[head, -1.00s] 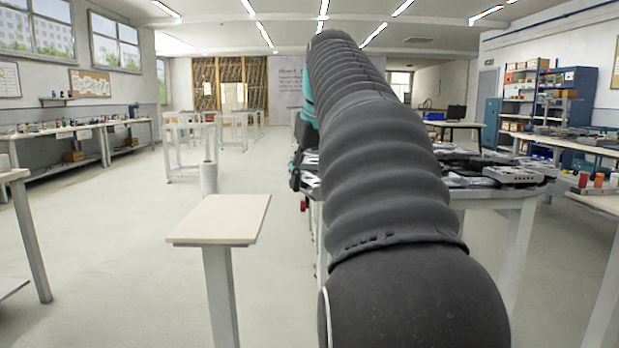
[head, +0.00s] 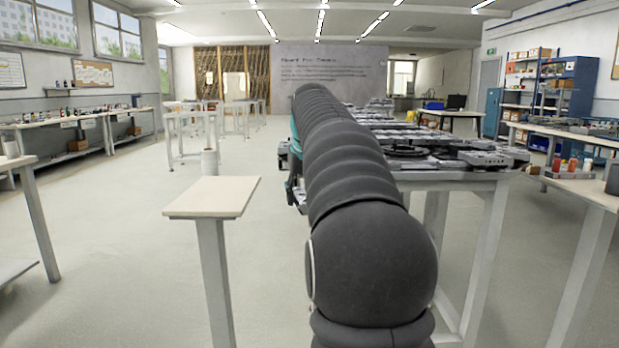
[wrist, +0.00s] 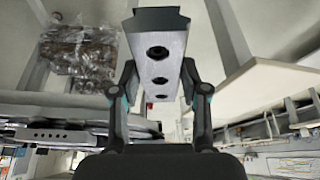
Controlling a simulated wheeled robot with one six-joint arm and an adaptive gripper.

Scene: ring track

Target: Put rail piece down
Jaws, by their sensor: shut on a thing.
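A table (head: 465,182) with grey track parts stands at centre right, partly behind my arm. Open floor (head: 110,240) lies to the left.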

